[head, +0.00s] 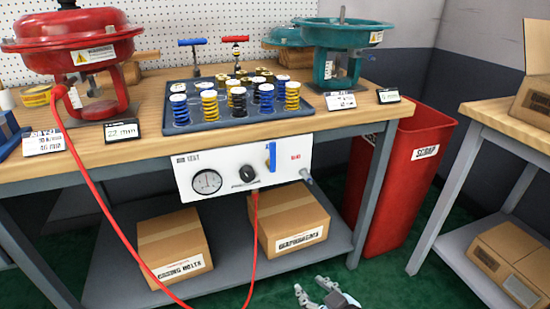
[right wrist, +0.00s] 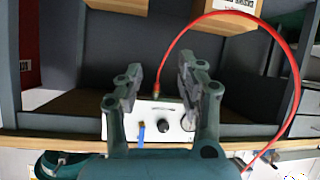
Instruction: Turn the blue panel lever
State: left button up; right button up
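The blue panel lever (head: 271,157) stands upright on the right part of the white test panel (head: 225,168) under the bench edge. A black knob (head: 248,173) and a round gauge (head: 207,181) are left of it. In the right wrist view the blue lever (right wrist: 141,133) shows beyond my fingers on the panel (right wrist: 113,130), which appears upside down. My right gripper (head: 314,289) is low at the bottom edge of the head view, below and apart from the lever. Its fingers are spread with nothing between them (right wrist: 158,78). My left gripper is not in view.
A red hose (head: 256,240) hangs from the panel's underside and loops to the red actuator (head: 75,45). Cardboard boxes (head: 172,228) sit on the lower shelf. A red scrap bin (head: 400,190) stands right of the bench. Space directly before the lever looks clear.

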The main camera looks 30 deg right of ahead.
aim_at(273, 151)
jog(key=w+r+m+t+h, duration=0.25)
jog(key=w+r, duration=0.35)
jog(key=r, duration=0.6)
jog(key=w+r+m+t+h, duration=0.1)
jog(key=w+r+t, duration=0.3)
jog(key=r, duration=0.7)
jog(key=shift+g+y, duration=0.25)
jog(key=shift+g, duration=0.4)
jog(key=x, duration=1.1)
jog(key=shift+s+d, duration=0.1)
jog(key=shift+d, duration=0.05)
jog(key=shift+w+d+r, duration=0.1)
jog(key=shift+w, duration=0.35)
jog(key=shift+c, duration=0.2)
grip_shut()
